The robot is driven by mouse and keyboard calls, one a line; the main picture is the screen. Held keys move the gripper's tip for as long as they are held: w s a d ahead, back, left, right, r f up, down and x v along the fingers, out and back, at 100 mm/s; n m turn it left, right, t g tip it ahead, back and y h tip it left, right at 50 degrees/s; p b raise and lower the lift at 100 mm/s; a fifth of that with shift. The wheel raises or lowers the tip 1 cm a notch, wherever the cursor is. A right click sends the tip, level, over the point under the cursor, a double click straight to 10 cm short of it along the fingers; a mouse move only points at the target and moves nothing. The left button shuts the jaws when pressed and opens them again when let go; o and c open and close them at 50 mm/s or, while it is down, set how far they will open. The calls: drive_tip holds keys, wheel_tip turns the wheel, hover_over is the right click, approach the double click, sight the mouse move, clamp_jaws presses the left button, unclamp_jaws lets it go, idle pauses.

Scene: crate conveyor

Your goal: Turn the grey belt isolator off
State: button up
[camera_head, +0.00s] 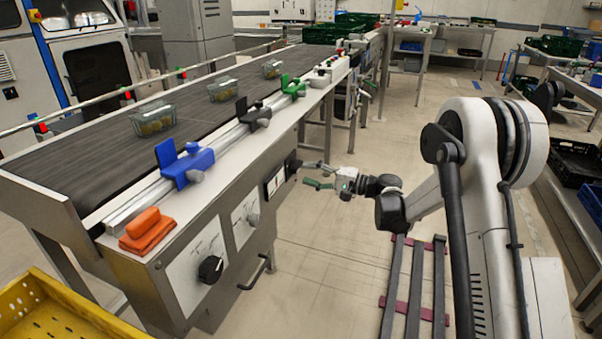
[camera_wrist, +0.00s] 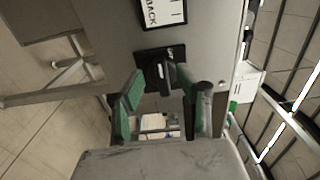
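A switch with a black square plate and a dark lever or knob (camera_wrist: 167,72) is on the grey side panel, straight ahead of my gripper in the wrist view. In the head view this dark switch (camera_head: 292,165) sits on the conveyor's side, just left of my gripper (camera_head: 308,175). In the wrist view my gripper (camera_wrist: 168,92) is open, with green-padded fingers on either side of the line to the switch. Contact cannot be told. Which is the grey isolator is unclear.
A white label reading "BACK" (camera_wrist: 163,11) is beside the switch. The conveyor belt (camera_head: 60,165) carries clear punnets (camera_head: 153,121). A handle (camera_head: 257,273) juts from the conveyor's side. A yellow crate (camera_head: 50,318) is at front left.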

drive_tip(key=v, duration=0.8)
drive_tip(key=shift+d, duration=0.2)
drive_tip(key=s+r+h, duration=0.8)
drive_tip(key=s+r, duration=0.2)
drive_tip(key=s, duration=0.6)
drive_tip(key=s+d+f+n+h, duration=0.1)
drive_tip(key=s+d+h, duration=0.25)
drive_tip(key=s, duration=0.55)
drive_tip(key=s+d+n+t+h, duration=0.1)
drive_tip(key=s+d+n+h, duration=0.15)
drive_tip(key=s+d, duration=0.4)
drive_tip(key=s+d+f+h, duration=0.1)
drive_tip(key=s+d+h, duration=0.2)
drive_tip(key=s, duration=0.8)
wheel_tip(320, 180, up, 17)
drive_tip(key=p, duration=1.7)
drive_tip(key=shift+w, duration=0.3)
